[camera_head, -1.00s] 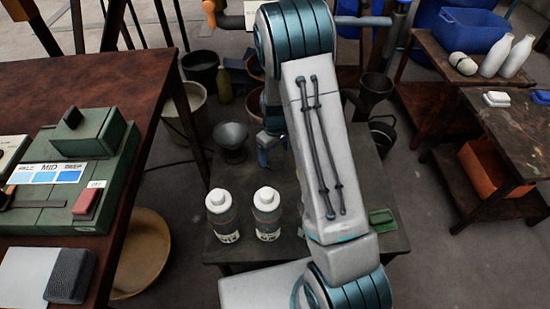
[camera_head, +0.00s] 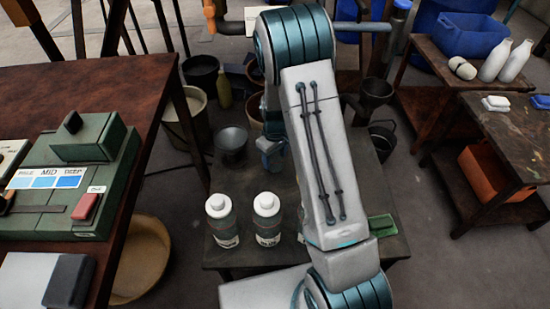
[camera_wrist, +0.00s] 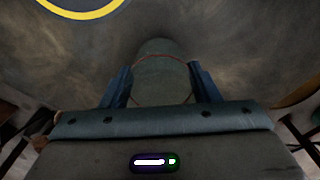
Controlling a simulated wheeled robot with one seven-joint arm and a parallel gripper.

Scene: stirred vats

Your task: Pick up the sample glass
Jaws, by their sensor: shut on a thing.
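My gripper (camera_wrist: 161,82) is shut on a grey-green, see-through cylinder, which looks like the sample glass (camera_wrist: 160,63). The glass sits between the two blue fingers, and a thin brownish line crosses it. In the head view my gripper (camera_head: 271,152) is a small blue shape behind my arm, beyond the two white-capped bottles. The glass cannot be made out in that view; my arm hides much of the area.
Two white-capped bottles (camera_head: 221,218) (camera_head: 266,218) stand on the low dark table (camera_head: 225,258). A green dish (camera_head: 381,226) lies right of my arm. A green control box (camera_head: 68,180) sits on the left bench.

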